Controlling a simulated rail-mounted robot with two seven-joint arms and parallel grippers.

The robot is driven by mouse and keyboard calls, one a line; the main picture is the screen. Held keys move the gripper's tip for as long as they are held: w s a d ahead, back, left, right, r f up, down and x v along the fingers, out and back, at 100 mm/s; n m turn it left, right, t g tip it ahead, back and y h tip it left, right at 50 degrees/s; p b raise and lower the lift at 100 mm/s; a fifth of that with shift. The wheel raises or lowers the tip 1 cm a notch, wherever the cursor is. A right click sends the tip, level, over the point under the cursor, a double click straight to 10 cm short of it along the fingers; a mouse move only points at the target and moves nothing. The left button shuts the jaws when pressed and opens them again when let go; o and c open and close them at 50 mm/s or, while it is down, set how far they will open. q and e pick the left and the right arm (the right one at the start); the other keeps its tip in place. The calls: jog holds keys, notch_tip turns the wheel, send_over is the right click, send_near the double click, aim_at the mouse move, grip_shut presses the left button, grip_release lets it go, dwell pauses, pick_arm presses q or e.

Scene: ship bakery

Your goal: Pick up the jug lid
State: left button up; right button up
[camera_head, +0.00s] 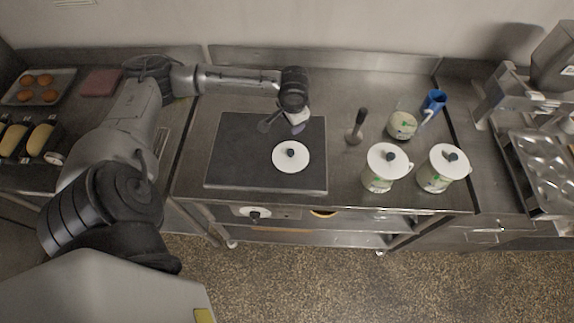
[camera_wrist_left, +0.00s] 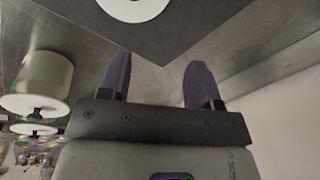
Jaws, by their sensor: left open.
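The jug lid, a round white disc with a black knob (camera_head: 291,153), lies flat on a dark mat (camera_head: 230,160) on the steel table. Its edge also shows at the top of the left wrist view (camera_wrist_left: 134,8). My left gripper (camera_head: 287,124) is above the far part of the mat, behind the lid and apart from it. In the left wrist view its two purple-grey fingers (camera_wrist_left: 159,68) are spread with nothing between them. My right gripper is out of view.
A patterned pot or jug (camera_head: 402,125), a dark-handled tool (camera_head: 357,128) and a blue cup (camera_head: 434,101) stand right of the mat. A muffin tin (camera_head: 545,165) is at the far right. Trays with buns (camera_head: 40,75) are at the far left. The mat around the lid is clear.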

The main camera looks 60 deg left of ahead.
pick_arm(q)
jog(key=s+d+n+h, duration=0.2)
jog(key=n, duration=0.5)
send_over(291, 152)
jog(key=shift+g, duration=0.4)
notch_tip(291, 152, down, 8)
jog(key=shift+d+f, duration=0.15)
jog(key=shift+f, duration=0.1)
jog(key=shift+a+f+b, duration=0.15)
jog(key=shift+f, duration=1.35)
jog(key=shift+a+f+b, duration=0.1)
jog(key=shift+f+b, duration=0.05)
jog(key=shift+f, duration=1.3)
jog(key=shift+c, duration=0.5)
jog(key=c, duration=0.9)
